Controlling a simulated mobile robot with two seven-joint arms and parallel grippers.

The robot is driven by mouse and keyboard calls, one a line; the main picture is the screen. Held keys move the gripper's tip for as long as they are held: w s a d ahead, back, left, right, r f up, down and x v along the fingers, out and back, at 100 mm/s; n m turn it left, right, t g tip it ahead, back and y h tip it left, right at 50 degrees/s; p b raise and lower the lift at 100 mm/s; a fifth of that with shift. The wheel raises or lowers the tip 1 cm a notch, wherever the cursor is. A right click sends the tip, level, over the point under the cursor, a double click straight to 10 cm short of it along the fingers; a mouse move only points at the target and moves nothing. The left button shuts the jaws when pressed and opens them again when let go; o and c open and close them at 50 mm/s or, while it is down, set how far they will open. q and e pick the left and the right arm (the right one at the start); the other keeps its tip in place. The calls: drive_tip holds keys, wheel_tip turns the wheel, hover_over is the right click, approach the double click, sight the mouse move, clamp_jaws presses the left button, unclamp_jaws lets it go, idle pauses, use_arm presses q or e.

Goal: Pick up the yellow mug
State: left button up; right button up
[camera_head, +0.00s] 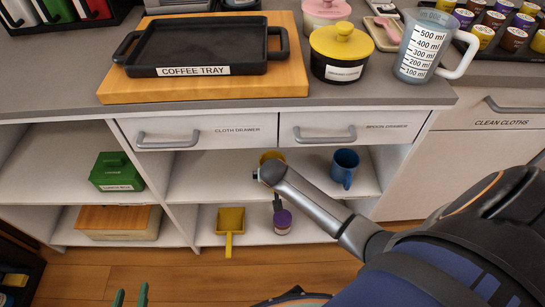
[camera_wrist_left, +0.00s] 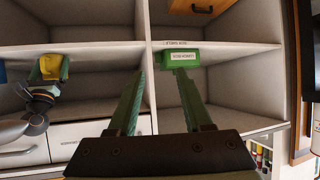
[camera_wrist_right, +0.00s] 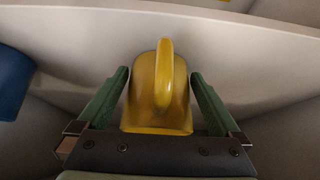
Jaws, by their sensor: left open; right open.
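The yellow mug (camera_head: 270,156) is on the upper shelf under the drawers, mostly hidden behind my right arm in the head view. In the right wrist view the yellow mug (camera_wrist_right: 150,105) sits between the two open green fingers of my right gripper (camera_wrist_right: 160,85), its handle facing up in the picture. A gap shows between each finger and the mug. It also shows in the left wrist view (camera_wrist_left: 50,67), upside down, at the right gripper. My left gripper (camera_head: 130,296) is open and empty, low at the bottom left of the head view, away from the mug.
A blue mug (camera_head: 345,165) stands right of the yellow one. A vertical divider separates this cubby from one with a green box (camera_head: 116,172). Below are a yellow scoop (camera_head: 230,222) and a purple-topped jar (camera_head: 282,221). Drawers (camera_head: 205,132) hang just above the shelf.

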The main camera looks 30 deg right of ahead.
drive_tip(key=shift+w+f, duration=0.1)
drive_tip(key=shift+f, duration=0.05)
drive_tip(key=c, duration=1.3)
drive_tip(key=shift+c, duration=0.3)
